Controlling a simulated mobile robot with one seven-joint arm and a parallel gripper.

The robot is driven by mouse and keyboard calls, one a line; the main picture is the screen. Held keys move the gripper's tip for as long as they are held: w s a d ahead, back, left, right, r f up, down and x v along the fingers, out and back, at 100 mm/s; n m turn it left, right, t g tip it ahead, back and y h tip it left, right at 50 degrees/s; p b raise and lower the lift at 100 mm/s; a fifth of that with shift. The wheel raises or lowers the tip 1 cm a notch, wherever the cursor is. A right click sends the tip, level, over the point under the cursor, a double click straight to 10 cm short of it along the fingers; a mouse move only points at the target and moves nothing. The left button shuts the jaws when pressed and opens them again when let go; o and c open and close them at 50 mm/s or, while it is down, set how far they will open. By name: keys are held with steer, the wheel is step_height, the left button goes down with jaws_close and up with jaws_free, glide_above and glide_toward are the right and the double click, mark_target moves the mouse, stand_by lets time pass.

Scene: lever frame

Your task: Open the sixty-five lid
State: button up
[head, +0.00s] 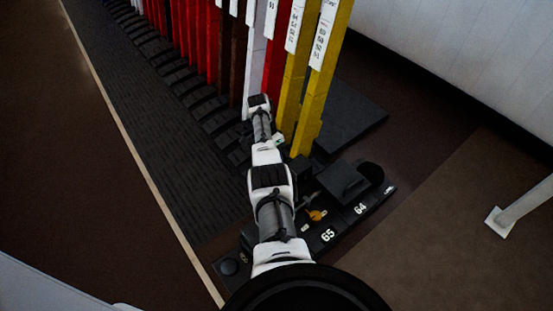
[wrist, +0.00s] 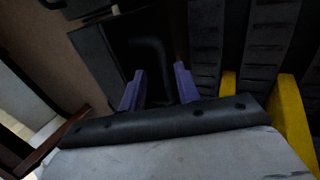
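The white 65 label (head: 328,235) is on the dark base in the head view, beside my arm. A small orange-yellow piece (head: 317,214) sits just above it. My arm covers the area left of the label, so I cannot clearly make out the sixty-five lid there. In the wrist view my gripper (wrist: 159,70) shows two purple fingers standing apart with nothing held between them. Beyond them is a dark panel (wrist: 118,42) with a curved dark shape on it. I cannot tell if this is the lid, or if the fingers touch it.
A dark raised block (head: 342,180) stands near the 64 label (head: 360,208). Tall yellow levers (head: 315,95) rise behind my arm, with red, white and brown ones further along. Yellow posts (wrist: 290,120) stand close right of my gripper. Brown floor (head: 440,240) is open at right.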

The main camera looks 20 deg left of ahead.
steer(key=shift+r, duration=0.1)
steer(key=b+v, duration=0.4)
steer(key=v, duration=0.9)
steer(key=shift+w+r, duration=0.15)
steer(key=shift+r, duration=0.1)
steer(key=shift+a, duration=0.15)
steer(key=shift+c, duration=0.3)
